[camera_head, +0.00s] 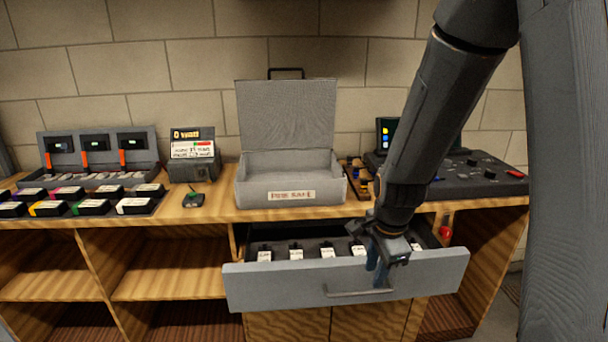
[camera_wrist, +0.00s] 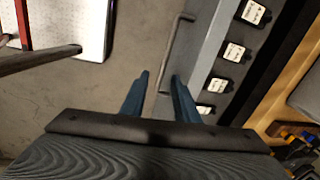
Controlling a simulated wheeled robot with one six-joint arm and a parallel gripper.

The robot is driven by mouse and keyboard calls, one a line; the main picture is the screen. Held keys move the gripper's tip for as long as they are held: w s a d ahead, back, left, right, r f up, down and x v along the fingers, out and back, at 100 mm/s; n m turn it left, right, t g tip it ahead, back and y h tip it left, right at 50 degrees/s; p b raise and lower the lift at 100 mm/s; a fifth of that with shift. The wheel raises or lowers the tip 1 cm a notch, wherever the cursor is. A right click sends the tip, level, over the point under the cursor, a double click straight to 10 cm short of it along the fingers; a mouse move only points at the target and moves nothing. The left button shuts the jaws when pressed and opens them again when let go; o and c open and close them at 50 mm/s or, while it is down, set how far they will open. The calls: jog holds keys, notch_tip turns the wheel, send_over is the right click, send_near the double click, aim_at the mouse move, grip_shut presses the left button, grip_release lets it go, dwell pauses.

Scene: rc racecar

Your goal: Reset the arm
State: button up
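My gripper (camera_head: 379,272) hangs from my arm in front of the open drawer's front panel (camera_head: 285,286), at the right part of the drawer handle (camera_head: 345,294). Its two blue fingers point down. In the wrist view, my gripper (camera_wrist: 160,76) is open, with a clear gap between the fingers. The drawer handle (camera_wrist: 174,48) appears between and beyond the fingertips there; I cannot tell whether they touch it. My gripper holds nothing that I can see.
The pulled-out drawer holds several white-labelled black items (camera_head: 296,253). Above it, the bench top (camera_head: 225,211) bears an open grey case (camera_head: 290,183), a control console (camera_head: 470,178), a small display box (camera_head: 194,160) and a charger rack (camera_head: 95,155) with battery packs. Floor (camera_wrist: 130,50) lies below.

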jog(key=s+a+r+n, duration=0.1)
jog(key=s+r+n, duration=0.1)
jog(key=s+n, duration=0.4)
jog(key=s+a+r+n+g, duration=0.1)
jog(key=s+r+n, duration=0.1)
jog(key=s+n, duration=0.4)
jog(key=shift+s+a+r+n+g, duration=0.25)
jog(key=shift+r+n+g, duration=0.1)
jog(key=shift+n, duration=2.05)
